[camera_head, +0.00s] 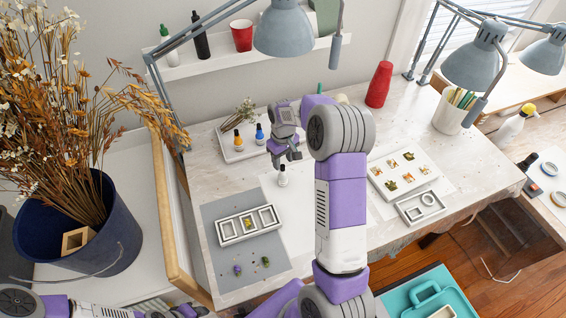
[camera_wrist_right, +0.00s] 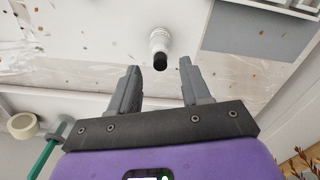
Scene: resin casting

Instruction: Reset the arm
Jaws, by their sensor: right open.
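My right gripper (camera_head: 286,158) hangs over the middle of the worktable, with its two fingers apart and nothing between them. A small white bottle (camera_head: 282,177) with a dark cap stands upright on the table just below the fingertips. In the right wrist view the open fingers (camera_wrist_right: 160,76) show with the white bottle (camera_wrist_right: 159,40) just beyond their tips, apart from them. My left arm lies along the bottom left edge of the head view, and its gripper's fingers cannot be made out.
A grey mat (camera_head: 272,266) holds a white three-part mould (camera_head: 226,232). A tray (camera_head: 232,157) with dropper bottles stands behind the gripper. A tray of pieces (camera_head: 427,161) and another mould (camera_head: 404,211) lie right. A red cup stack (camera_head: 379,85) and lamp (camera_head: 283,32) stand behind.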

